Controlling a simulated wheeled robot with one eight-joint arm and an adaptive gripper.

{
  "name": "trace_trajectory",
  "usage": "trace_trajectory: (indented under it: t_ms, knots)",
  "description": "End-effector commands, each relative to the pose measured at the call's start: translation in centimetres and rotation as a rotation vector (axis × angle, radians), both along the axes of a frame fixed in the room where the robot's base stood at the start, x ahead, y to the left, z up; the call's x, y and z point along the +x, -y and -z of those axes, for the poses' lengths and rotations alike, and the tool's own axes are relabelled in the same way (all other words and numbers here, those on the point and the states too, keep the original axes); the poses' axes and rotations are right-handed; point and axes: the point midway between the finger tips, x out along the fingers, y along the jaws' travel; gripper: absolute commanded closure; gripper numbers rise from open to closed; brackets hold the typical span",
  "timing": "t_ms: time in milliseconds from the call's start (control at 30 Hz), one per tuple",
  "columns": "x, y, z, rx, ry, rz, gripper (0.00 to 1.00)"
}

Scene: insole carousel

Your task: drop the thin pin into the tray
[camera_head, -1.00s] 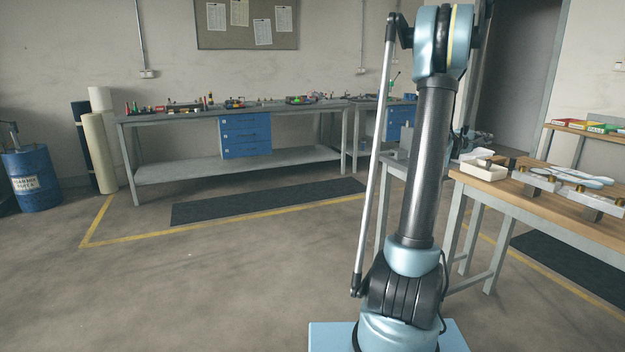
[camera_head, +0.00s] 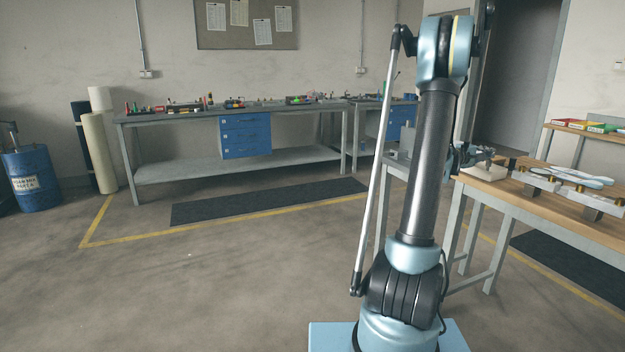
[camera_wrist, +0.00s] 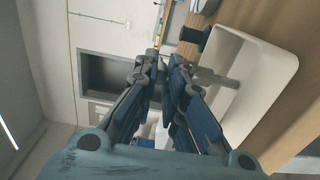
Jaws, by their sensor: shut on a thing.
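The white tray (camera_wrist: 262,62) fills the right of the wrist view; its wall also shows at the left end of the wooden bench in the head view (camera_head: 488,175). My gripper (camera_wrist: 165,62) is shut, with its fingertips beside the tray's edge in the wrist view. In the head view my gripper (camera_head: 474,157) is above the tray, partly behind my arm. A grey rod-like piece, seemingly the thin pin (camera_wrist: 214,76), sticks out beside the right fingertip and appears in front of the tray's inside. Its held end is hidden by the finger.
A dark flanged cylinder (camera_wrist: 194,37) shows near the tray's corner in the wrist view. On the wooden bench (camera_head: 545,204), a fixture with pale blue insoles (camera_head: 580,178) stands right of the tray. Coloured boxes (camera_head: 585,126) sit on a shelf behind.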

Motion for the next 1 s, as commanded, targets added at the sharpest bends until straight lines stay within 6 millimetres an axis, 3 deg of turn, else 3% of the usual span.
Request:
trace_trajectory:
  t_ms: [233,300,367,767,1000]
  knots:
    - [0.0,0.0,0.1,0.000,0.000,0.000,1.00]
    - [0.0,0.0,0.0,0.000,0.000,-0.001,0.76]
    - [0.0,-0.1,0.0,0.000,0.000,-0.001,0.66]
    - [-0.1,-0.5,0.0,0.000,0.000,-0.002,0.66]
    - [-1.4,-3.8,0.1,0.000,0.000,-0.003,0.66]
